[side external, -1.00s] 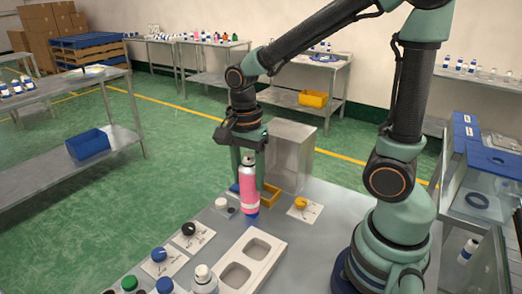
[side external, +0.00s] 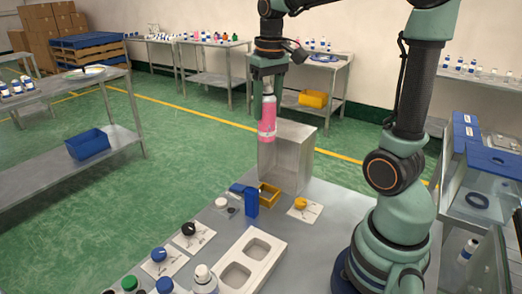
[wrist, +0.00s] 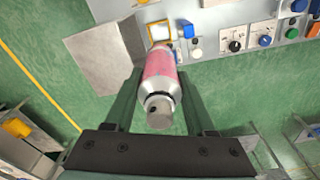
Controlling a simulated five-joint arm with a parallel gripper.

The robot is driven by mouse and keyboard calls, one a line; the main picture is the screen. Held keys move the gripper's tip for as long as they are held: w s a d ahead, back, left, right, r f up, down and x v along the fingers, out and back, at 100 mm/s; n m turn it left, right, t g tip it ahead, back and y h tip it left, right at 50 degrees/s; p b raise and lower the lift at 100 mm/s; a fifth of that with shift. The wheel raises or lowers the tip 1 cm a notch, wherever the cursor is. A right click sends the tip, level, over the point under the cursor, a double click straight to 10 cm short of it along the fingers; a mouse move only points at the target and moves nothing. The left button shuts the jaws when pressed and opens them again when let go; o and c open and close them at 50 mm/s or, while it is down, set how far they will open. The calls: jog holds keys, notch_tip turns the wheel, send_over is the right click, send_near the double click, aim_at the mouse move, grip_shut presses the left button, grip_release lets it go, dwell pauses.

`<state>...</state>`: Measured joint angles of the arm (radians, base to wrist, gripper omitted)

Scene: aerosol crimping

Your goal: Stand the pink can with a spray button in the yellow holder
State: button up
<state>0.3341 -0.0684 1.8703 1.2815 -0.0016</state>
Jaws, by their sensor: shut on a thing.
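The pink can (side external: 267,124) has a silver shoulder and a grey top piece. My gripper (side external: 268,88) is shut on its upper part and holds it upright, well above the table. In the wrist view the can (wrist: 160,68) lies between both fingers of my gripper (wrist: 160,82), its silver top towards the camera. The yellow holder (side external: 269,188) is a small open box on the table, below the can in the side view. It also shows beyond the can's bottom in the wrist view (wrist: 152,26), partly hidden by the can.
A blue block (side external: 252,204) stands close beside the holder. A grey metal box (side external: 290,155) stands behind it. A yellow knob on a white plate (side external: 301,204) is to the right. A white two-pocket tray (side external: 247,262) and several capped containers are nearer the camera.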

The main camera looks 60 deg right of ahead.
aim_at(269, 136)
notch_tip(269, 136, down, 20)
jog(key=shift+d+r, duration=0.1)
dwell(0.5)
jog(key=o, duration=1.1)
jog(key=shift+c, duration=0.2)
jog(key=r, duration=1.2)
jog(key=shift+s, duration=0.35)
jog(key=s+a+r+n+t, duration=0.2)
jog(key=a+r, duration=0.1)
jog(key=a, duration=0.3)
jog(key=s+a+r+n+t, duration=0.1)
jog(key=s+a+r+t, duration=0.1)
jog(key=a, duration=0.4)
jog(key=shift+s+r+n+t, duration=0.4)
jog(key=shift+r+t, duration=0.1)
jog(key=shift+r, duration=0.25)
